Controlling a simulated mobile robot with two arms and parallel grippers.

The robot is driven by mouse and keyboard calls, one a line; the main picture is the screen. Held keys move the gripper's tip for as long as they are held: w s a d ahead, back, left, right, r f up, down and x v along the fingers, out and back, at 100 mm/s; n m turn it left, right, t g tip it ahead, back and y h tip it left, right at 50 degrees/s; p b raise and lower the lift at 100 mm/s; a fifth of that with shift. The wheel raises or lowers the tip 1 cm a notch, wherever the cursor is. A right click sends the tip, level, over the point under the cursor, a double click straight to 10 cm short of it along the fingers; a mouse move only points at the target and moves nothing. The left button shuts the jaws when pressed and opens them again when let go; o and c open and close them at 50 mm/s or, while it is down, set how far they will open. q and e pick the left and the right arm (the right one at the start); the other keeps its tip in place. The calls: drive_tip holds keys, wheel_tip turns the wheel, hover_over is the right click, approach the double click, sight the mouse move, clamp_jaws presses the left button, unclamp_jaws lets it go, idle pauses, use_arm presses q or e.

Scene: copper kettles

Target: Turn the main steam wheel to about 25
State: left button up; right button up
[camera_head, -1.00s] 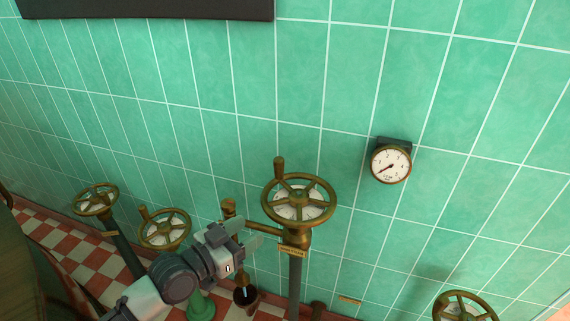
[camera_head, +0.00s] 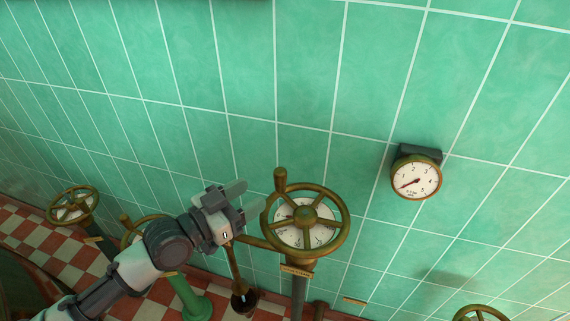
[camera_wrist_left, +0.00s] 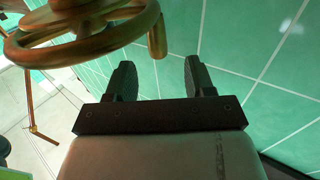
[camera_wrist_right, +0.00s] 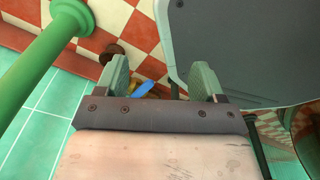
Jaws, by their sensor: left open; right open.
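The central brass wheel (camera_head: 322,240) with a white dial behind its spokes stands on a dark pipe, with a small brass plate (camera_head: 296,271) below it. I cannot read the plate. The wheel's upright handle (camera_head: 280,180) is at its upper left rim. My left gripper (camera_head: 245,198) is open and empty, just left of the handle and apart from it. In the left wrist view the handle (camera_wrist_left: 157,38) shows beyond the gap between the open fingers (camera_wrist_left: 158,68). My right gripper (camera_wrist_right: 160,70) is open and empty, seen only in the right wrist view.
A round gauge (camera_head: 417,178) on the green tiled wall has its needle pointing low left. Other brass wheels stand at the far left (camera_head: 72,205), behind my left arm (camera_head: 135,228) and at the lower right (camera_head: 482,313). A green pipe (camera_wrist_right: 45,60) is beside my right gripper.

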sight(275, 181)
use_arm(q)
drive_tip(key=x, duration=0.4)
drive_tip(key=shift+s+d+r+p, duration=0.1)
drive_tip(key=shift+d+r+p, duration=0.2)
drive_tip(key=shift+p, duration=0.1)
drive_tip(key=x, duration=0.4)
drive_tip(key=shift+f, duration=0.15)
drive_tip(key=shift+x, duration=0.9)
use_arm(e)
drive_tip(key=shift+s+r, duration=0.6)
drive_tip(key=shift+r, duration=0.05)
use_arm(q)
drive_tip(key=shift+c, duration=0.3)
clamp_jaws()
